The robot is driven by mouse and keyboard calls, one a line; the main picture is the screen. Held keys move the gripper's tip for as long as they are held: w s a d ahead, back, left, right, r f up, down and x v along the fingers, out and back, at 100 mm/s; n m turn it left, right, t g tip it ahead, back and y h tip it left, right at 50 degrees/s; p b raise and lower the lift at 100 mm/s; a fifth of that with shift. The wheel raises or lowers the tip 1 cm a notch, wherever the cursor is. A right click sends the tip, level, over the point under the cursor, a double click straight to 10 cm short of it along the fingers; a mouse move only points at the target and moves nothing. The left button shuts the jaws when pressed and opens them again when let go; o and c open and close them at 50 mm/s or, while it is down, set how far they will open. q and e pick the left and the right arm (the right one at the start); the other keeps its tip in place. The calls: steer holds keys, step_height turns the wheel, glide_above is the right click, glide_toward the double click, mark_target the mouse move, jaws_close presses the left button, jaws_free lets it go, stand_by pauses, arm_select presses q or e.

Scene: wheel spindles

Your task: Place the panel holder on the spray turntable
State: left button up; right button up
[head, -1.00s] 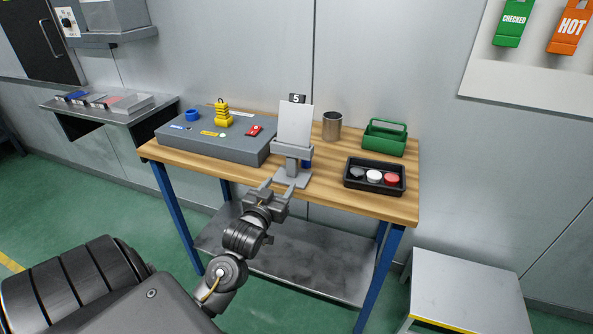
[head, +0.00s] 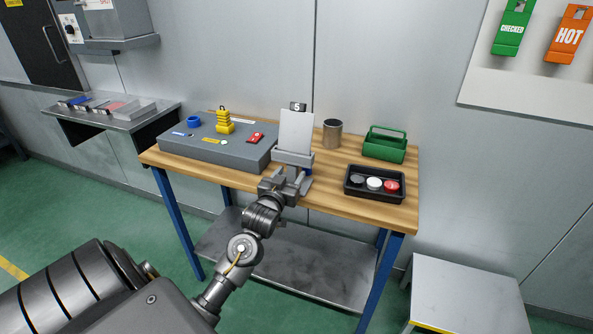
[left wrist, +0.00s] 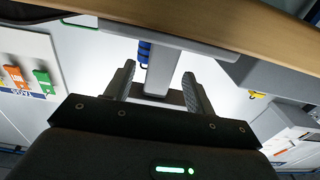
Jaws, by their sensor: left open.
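The panel holder (head: 292,158) is a grey stand on the wooden workbench, upright, with a white panel (head: 296,131) in it and a small dark tag marked 5 behind the top. My left gripper (head: 291,180) is at the holder's near side and hides its lower part. In the left wrist view, which is upside down, the open fingers (left wrist: 160,73) stand on either side of the holder's grey post (left wrist: 161,68). I cannot tell whether they touch it. No spray turntable can be made out. My right gripper is not in view.
A grey box (head: 215,155) with small coloured items stands left of the holder. A steel cup (head: 332,133), a green caddy (head: 384,145) and a black tray (head: 373,197) of pucks stand to its right. A low grey table (head: 467,292) is at lower right.

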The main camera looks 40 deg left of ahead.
mark_target(292, 168)
arm_select(q)
steer(key=shift+x, duration=1.5)
steer(key=shift+d, duration=0.1)
jaws_close()
steer(key=shift+r, duration=0.85)
steer(key=s+d+r, duration=0.1)
steer(key=r, duration=0.1)
steer(key=s+d+r, duration=0.1)
steer(key=r, duration=0.2)
steer(key=s+d+r, duration=0.1)
steer(key=s+r, duration=0.1)
steer(key=shift+r, duration=0.3)
steer(key=s+d+r+p, duration=0.1)
steer(key=s+d+r, duration=0.2)
steer(key=s+d, duration=0.2)
steer(key=shift+s+d+r, duration=0.25)
steer(key=shift+s+r, duration=0.15)
steer(key=shift+s, duration=0.7)
